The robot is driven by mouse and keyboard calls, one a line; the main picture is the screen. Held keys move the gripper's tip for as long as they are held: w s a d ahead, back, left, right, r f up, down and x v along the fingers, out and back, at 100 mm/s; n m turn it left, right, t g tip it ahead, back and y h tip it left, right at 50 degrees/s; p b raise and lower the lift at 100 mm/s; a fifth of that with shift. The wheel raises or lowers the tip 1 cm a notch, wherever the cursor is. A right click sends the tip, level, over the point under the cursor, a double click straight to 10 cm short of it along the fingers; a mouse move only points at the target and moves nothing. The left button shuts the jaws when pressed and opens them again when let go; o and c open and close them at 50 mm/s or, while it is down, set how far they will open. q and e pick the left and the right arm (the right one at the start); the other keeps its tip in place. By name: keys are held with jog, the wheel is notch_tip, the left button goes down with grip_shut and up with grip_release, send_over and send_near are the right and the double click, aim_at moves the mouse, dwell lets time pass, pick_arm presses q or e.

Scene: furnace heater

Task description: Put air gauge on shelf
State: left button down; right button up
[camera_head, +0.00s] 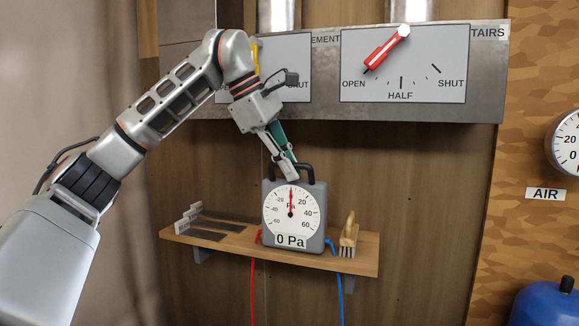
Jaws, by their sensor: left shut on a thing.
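The air gauge (291,215) is a grey box with a black handle and a round white dial reading 0 Pa. It is upright at the middle of the wooden shelf (366,257), between the metal pieces and the brush. Its base appears at the shelf surface, but I cannot tell if its full weight rests there. My left gripper (291,172) comes down from above and is shut on the gauge's black handle. My right gripper is not in view.
Flat metal pieces (210,225) lie on the shelf's left part. A brush (349,236) stands right of the gauge. A red hose (252,290) and a blue hose (340,275) hang below. A duct with a red lever (386,49) is above. A blue tank (545,305) is at lower right.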

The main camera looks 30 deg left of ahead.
pick_arm(q)
jog(key=c, duration=2.2)
grip_release()
jog(key=shift+f, duration=0.1)
jog(key=shift+o, duration=0.2)
jog(key=shift+s+a+r, duration=0.1)
jog(key=shift+s+r, duration=0.05)
jog(key=shift+r, duration=0.3)
jog(key=v, duration=1.1)
jog(key=shift+r, duration=0.1)
jog(key=shift+s, duration=0.1)
